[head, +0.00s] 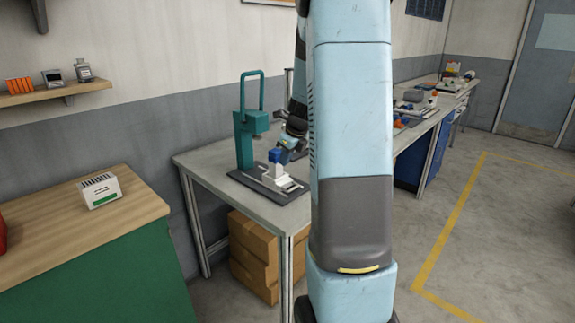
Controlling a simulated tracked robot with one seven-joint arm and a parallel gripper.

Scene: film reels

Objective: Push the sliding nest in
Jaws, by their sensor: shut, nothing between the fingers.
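A teal arbor-style press (243,135) with a tall looped handle stands on a dark base plate (250,180) at the near end of the grey bench. The sliding nest (281,174), a white block on a pale slide, sits on this plate, to the right of the press column and in front of it. A small blue piece (275,156) shows at the top of the nest; I cannot tell if it rests in it. My gripper (284,149) is shut and empty, just above and behind the nest. Its fingertips are too small to make out, so contact is unclear.
My arm hides the middle of the grey bench (210,162). Further along it stand several small parts. A green cabinet with a wooden top (60,235) and a white box (100,190) stands at left. Cardboard boxes (252,250) are under the bench. Floor at right is clear.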

